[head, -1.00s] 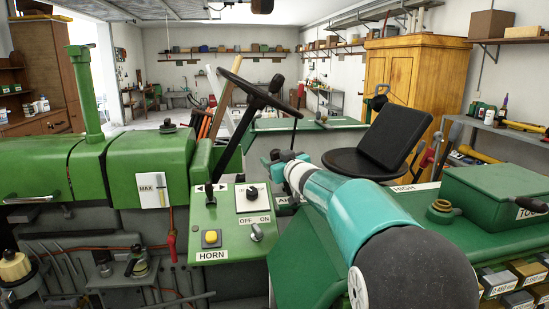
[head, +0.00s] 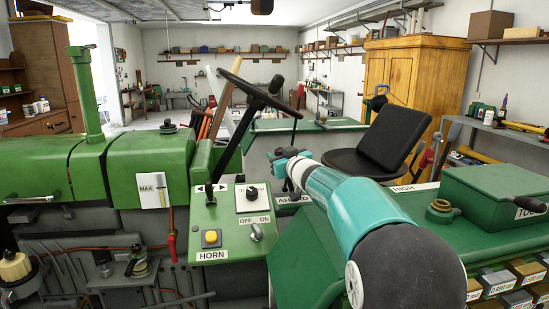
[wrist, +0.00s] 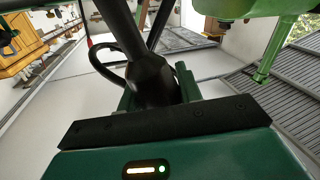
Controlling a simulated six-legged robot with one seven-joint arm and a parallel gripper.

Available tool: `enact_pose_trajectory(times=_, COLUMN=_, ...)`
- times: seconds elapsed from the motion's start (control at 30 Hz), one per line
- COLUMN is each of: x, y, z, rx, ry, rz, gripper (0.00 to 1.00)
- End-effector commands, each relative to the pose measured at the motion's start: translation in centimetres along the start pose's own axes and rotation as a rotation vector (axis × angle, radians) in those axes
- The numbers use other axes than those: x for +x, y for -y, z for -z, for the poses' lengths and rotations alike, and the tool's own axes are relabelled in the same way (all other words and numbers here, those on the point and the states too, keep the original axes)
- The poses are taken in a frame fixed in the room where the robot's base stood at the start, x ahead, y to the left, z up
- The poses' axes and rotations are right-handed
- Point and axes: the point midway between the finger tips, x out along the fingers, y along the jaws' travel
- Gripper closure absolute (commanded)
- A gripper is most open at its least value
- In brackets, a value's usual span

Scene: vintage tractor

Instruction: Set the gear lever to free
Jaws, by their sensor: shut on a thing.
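My gripper (head: 290,160) is beyond the dashboard, below the right side of the steering wheel (head: 258,95). My teal and white arm partly hides it in the head view. In the wrist view, a black tapered grip on a dark rod, seemingly the gear lever (wrist: 155,78), stands between the two green fingers of my gripper (wrist: 158,88). The gripper is shut on it. The lever's base and slot are hidden. A label (head: 288,199) that seems to start with "AH" shows partly beside my arm; another label reads "HIGH" (head: 403,188).
The green dashboard (head: 233,228) with a yellow horn button and switches stands left of my arm. The black seat (head: 360,163) is behind it to the right. A green toolbox (head: 495,190) sits on the right fender. The steering wheel rim is close above the gripper.

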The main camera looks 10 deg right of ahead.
Motion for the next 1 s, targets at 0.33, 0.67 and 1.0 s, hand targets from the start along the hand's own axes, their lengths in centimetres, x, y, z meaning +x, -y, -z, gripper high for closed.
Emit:
enact_pose_trajectory(times=0.33, x=-2.5, y=-9.6, z=0.4, rx=0.186, ry=-0.05, rz=-0.015, gripper=1.0)
enact_pose_trajectory(times=0.67, x=-3.7, y=-13.5, z=0.1, rx=0.276, ry=-0.074, rz=-0.014, gripper=1.0)
enact_pose_trajectory(times=1.0, x=-3.6, y=-13.4, z=0.2, rx=0.276, ry=-0.074, rz=-0.013, gripper=0.45)
